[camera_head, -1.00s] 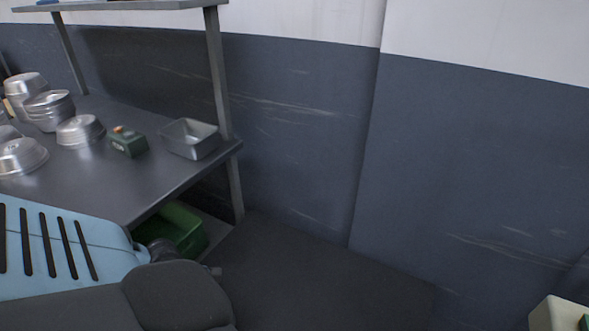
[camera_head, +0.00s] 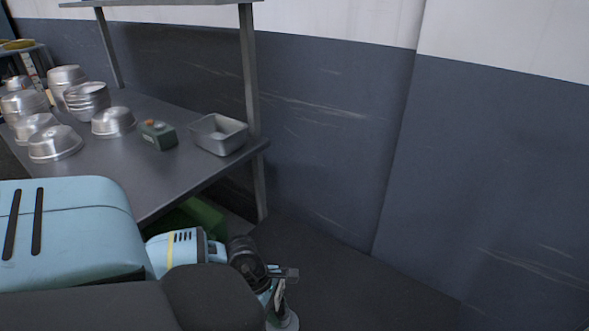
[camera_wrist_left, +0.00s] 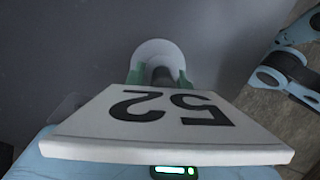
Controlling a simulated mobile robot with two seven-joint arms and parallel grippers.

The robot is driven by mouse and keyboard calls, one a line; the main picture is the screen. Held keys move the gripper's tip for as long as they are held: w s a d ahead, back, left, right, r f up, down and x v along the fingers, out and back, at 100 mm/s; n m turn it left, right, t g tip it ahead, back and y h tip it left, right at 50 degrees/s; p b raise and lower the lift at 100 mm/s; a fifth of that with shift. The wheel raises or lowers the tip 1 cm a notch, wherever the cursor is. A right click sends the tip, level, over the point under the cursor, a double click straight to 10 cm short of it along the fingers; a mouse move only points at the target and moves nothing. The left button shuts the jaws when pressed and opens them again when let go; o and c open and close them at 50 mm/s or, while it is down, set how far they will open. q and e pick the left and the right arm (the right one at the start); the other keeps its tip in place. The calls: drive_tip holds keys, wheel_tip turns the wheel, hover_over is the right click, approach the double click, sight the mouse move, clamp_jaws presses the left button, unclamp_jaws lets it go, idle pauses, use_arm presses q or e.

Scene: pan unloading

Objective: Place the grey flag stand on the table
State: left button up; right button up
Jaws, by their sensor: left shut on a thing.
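The grey flag stand (camera_wrist_left: 158,50) shows in the left wrist view as a round pale base with a dark post and a white plate marked "52". My left gripper (camera_wrist_left: 158,76) is shut on its post with green fingertips; the plate hides part of the grip. In the head view the gripper (camera_head: 277,290) is low at the centre, with the stand's round base (camera_head: 290,322) below it at the picture's bottom edge. The dark metal table (camera_head: 128,175) is at the left, beyond my arm. My right gripper is not in view.
Several silver pans (camera_head: 55,143) stand on the table's left part. A small green box (camera_head: 158,134) and a grey rectangular tin (camera_head: 219,134) stand near its right end. A post (camera_head: 251,75) carries a shelf above. A green crate (camera_head: 205,216) is underneath. The front strip of tabletop is bare.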

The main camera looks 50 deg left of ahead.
sight(295, 322)
use_arm(q)
drive_tip(key=w+d, duration=0.2)
drive_tip(key=w, duration=0.1)
drive_tip(key=shift+w+d+f, duration=0.1)
drive_tip(key=shift+d+f, duration=0.05)
drive_tip(key=shift+d, duration=0.1)
drive_tip(key=shift+f, duration=1.8)
drive_tip(key=shift+b, duration=0.3)
drive_tip(key=o, duration=0.6)
drive_tip(key=shift+f, duration=0.15)
drive_tip(key=o, duration=0.4)
drive_tip(key=shift+o, duration=0.2)
drive_tip(key=shift+a+r, duration=0.15)
drive_tip(key=shift+r, duration=0.35)
drive_tip(key=p+v, duration=0.2)
drive_tip(key=v, duration=0.9)
drive_tip(key=shift+r, duration=0.2)
